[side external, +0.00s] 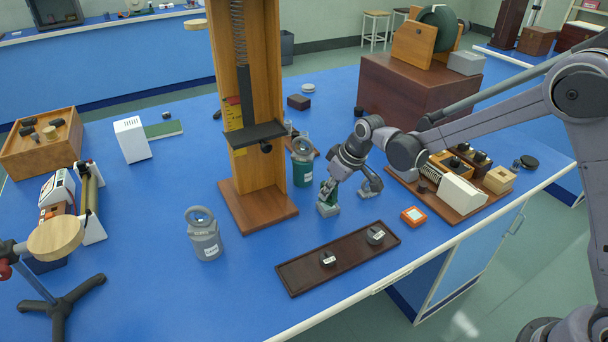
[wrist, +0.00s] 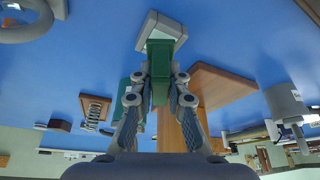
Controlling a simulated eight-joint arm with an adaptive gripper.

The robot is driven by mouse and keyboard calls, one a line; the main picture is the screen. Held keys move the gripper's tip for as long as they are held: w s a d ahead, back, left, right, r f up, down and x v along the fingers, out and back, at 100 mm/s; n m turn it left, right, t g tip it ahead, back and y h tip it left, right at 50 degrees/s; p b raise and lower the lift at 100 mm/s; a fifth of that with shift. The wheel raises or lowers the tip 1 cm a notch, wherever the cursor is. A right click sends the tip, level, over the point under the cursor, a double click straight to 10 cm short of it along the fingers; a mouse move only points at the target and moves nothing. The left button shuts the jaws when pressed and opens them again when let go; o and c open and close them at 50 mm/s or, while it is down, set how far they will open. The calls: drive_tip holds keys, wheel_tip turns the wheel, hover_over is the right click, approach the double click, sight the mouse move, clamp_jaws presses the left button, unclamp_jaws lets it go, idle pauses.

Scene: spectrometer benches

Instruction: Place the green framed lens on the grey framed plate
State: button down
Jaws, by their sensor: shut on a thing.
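A wooden column (side external: 257,200) and a green ring-topped jar (side external: 303,172) stand behind the gripper. A grey ring-topped jar (side external: 206,242) is left.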

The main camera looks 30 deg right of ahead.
drive_tip(key=shift+f, duration=0.6)
drive_tip(key=shift+f, duration=0.1)
drive_tip(key=c, duration=1.3)
unclamp_jaws()
drive_tip(key=shift+c, duration=0.2)
drive_tip(key=v, duration=1.2)
drive_tip(key=s+d+r+m+t, duration=0.1)
drive_tip(key=s+d, duration=0.1)
drive_tip(key=s, duration=0.5)
drive_tip(key=s+d+r+m+t+h, duration=0.1)
drive_tip(key=s+d+m, duration=0.1)
drive_tip(key=s, duration=0.6)
drive_tip(key=s+d+r+m+t, duration=0.1)
drive_tip(key=s+d, duration=0.2)
drive_tip(key=s, duration=0.4)
drive_tip(key=shift+s+d+r+m+h, duration=0.25)
drive_tip(key=shift+d+r+m+h, duration=0.05)
drive_tip(key=shift+d+r+h, duration=0.1)
